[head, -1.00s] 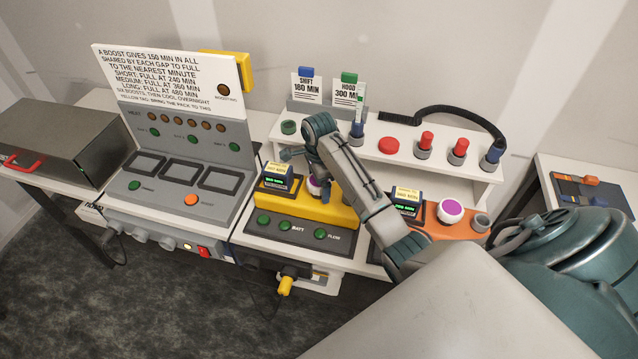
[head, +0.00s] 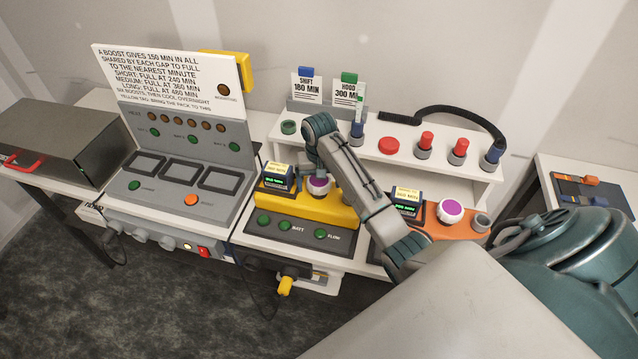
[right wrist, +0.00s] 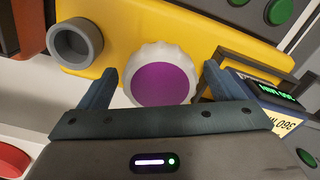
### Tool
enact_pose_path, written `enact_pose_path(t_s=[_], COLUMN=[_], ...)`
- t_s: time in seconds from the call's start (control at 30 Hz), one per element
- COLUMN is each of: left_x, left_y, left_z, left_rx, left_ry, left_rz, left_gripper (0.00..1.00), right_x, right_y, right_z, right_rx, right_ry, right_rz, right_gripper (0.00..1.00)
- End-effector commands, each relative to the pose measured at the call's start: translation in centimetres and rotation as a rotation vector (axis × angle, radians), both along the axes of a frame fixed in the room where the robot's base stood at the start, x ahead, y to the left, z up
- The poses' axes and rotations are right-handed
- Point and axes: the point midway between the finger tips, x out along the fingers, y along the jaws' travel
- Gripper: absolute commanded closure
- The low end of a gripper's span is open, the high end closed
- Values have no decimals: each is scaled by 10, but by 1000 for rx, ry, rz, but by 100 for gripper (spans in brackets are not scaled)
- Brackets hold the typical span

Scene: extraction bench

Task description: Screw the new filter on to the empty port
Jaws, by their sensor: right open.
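A round filter (right wrist: 162,80) with a white ribbed rim and a purple face sits on the yellow unit (right wrist: 115,20). It also shows in the head view (head: 318,185). A grey ring-shaped port (right wrist: 76,43), open and empty, is left of it in the right wrist view; my arm hides this port in the head view. My right gripper (right wrist: 160,70) is open, with one finger on each side of the filter and visible gaps. A similar purple-faced filter (head: 450,210) sits on the orange unit at right, beside a grey port (head: 481,221). My left gripper is out of view.
A display pack (head: 277,178) sits close beside the filter. The white shelf (head: 450,167) behind holds a red disc (head: 388,146), red-topped pieces and a black hose (head: 445,111). A grey charging console (head: 180,200) stands at left.

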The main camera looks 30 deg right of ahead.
Motion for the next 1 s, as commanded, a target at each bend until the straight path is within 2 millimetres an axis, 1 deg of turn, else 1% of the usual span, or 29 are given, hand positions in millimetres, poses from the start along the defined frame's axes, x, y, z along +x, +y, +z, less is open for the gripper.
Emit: enact_pose_path(t_s=[0.2, 0.6, 0.73, 0.93, 0.97, 1.0], left_x=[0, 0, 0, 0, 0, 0], left_y=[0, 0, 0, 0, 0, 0], left_z=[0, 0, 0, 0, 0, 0], left_rx=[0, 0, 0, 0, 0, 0], left_ry=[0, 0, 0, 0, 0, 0], left_rz=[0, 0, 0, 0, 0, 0], left_gripper=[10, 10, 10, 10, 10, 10], right_x=[0, 0, 0, 0, 0, 0], right_y=[0, 0, 0, 0, 0, 0], right_z=[0, 0, 0, 0, 0, 0], right_rx=[0, 0, 0, 0, 0, 0], right_ry=[0, 0, 0, 0, 0, 0], right_rz=[295, 816, 893, 903, 902, 902], right_gripper=[13, 13, 13, 13, 15, 23])
